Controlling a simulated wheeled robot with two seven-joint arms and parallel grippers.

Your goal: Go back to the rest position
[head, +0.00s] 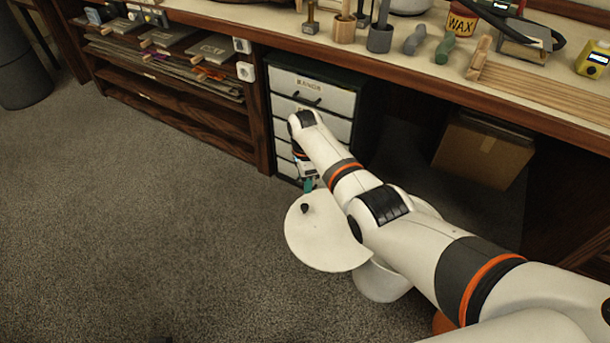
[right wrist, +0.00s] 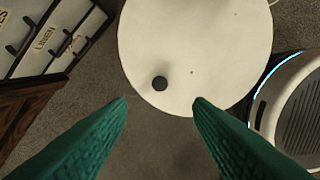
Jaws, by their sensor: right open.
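My right arm reaches from the lower right of the head view toward the drawer cabinet. My right gripper (head: 309,184) points down low in front of the cabinet and is partly hidden by its own wrist. In the right wrist view the two green fingers (right wrist: 161,101) are spread well apart with nothing between them. My left gripper is not in view.
The drawer cabinet (head: 318,76) stands under the wooden bench (head: 280,30); it also shows in the right wrist view (right wrist: 62,30). A cardboard box (head: 482,150) sits under the bench. A dark bin (head: 22,75) stands far left. Carpet on the left is clear.

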